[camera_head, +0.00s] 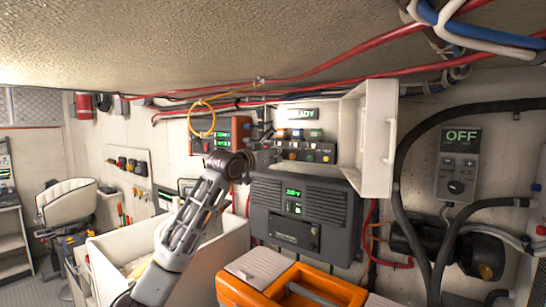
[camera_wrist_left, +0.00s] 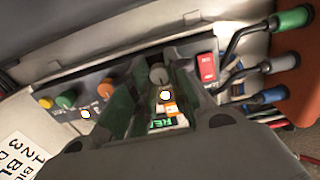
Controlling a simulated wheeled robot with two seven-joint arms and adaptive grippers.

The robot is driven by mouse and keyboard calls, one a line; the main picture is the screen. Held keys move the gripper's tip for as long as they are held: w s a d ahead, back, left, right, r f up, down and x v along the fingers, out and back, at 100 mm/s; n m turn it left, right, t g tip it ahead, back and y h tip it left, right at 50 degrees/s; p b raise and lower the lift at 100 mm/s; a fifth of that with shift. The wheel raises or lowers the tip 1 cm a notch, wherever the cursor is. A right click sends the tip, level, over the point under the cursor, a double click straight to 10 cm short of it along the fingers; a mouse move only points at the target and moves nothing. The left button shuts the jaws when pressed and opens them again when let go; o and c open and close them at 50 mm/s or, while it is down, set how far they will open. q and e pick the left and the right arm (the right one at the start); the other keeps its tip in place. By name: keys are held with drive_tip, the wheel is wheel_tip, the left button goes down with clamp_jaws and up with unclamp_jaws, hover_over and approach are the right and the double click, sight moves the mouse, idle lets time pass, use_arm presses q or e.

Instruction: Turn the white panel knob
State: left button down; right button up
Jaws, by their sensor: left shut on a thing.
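In the left wrist view, the panel (camera_wrist_left: 60,85) runs behind the fingers. A pale round knob (camera_wrist_left: 158,76) sits between the fingertips of my left gripper (camera_wrist_left: 160,72), which is shut on it. In the head view my gripper hides this knob. My right gripper is out of view.
A white open door (camera_head: 375,140) stands out right of the panel. A dark grey unit (camera_head: 300,185) is below, with an orange case (camera_head: 285,285) in front. A red switch (camera_wrist_left: 206,66) and coloured-handled levers (camera_wrist_left: 270,65) are close to the fingers. Red cables run above.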

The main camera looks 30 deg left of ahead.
use_arm(q)
drive_tip(key=shift+r+n, duration=0.1)
drive_tip(key=shift+n, duration=0.4)
drive_tip(key=n, duration=0.8)
drive_tip(key=shift+a+r, duration=0.1)
idle(0.5)
drive_tip(key=c, duration=1.5)
unclamp_jaws()
drive_tip(key=shift+o, duration=0.8)
drive_tip(key=shift+s+f, duration=0.1)
drive_tip(key=shift+f, duration=0.1)
drive_tip(key=s+a, duration=0.1)
drive_tip(key=s, duration=1)
drive_tip(key=shift+s+a, duration=0.35)
drive_tip(key=shift+s, duration=0.05)
